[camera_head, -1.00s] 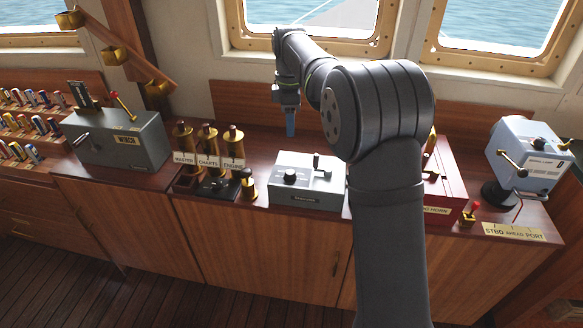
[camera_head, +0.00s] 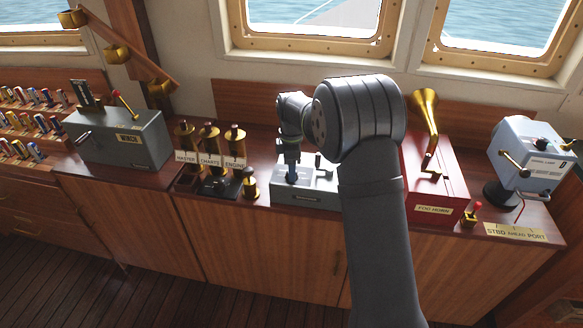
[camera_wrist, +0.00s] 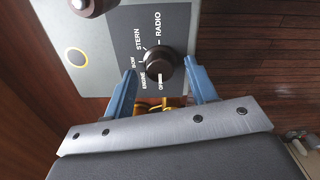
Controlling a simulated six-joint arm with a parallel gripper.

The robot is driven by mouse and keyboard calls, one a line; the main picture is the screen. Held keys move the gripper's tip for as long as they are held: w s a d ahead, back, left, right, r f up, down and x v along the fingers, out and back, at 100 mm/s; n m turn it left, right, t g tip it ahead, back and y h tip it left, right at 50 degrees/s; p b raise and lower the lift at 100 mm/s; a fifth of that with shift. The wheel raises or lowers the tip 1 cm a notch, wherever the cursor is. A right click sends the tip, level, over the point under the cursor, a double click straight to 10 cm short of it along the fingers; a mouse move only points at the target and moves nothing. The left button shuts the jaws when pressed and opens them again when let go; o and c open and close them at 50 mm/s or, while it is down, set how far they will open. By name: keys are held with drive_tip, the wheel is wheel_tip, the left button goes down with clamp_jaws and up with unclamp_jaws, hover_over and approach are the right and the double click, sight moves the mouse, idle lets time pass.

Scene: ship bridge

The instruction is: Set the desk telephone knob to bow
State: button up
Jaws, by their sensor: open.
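The desk telephone is a pale grey box (camera_head: 320,191) on the counter in the head view, with a dark lever on its top right. In the wrist view its dark panel (camera_wrist: 128,22) carries a round dark brown knob (camera_wrist: 158,67). Labels around the knob read RADIO, STERN, BOW, ENGINE and OFF. A white mark at the knob's edge is on the OFF side. My gripper (camera_head: 291,172) is over the telephone's left part, hiding the knob in the head view. In the wrist view my gripper (camera_wrist: 160,74) is open, its blue fingers on either side of the knob; contact is unclear.
Left of the telephone stand brass cylinders (camera_head: 210,138) labelled MASTER, CHARTS and ENGINE, and a small brass post (camera_head: 250,188). Further left is the grey winch box (camera_head: 125,140). Right are the red horn box (camera_head: 437,185) with its brass horn and a pale blue unit (camera_head: 530,155).

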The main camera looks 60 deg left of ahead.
drive_tip(key=shift+f, duration=0.25)
drive_tip(key=c, duration=1)
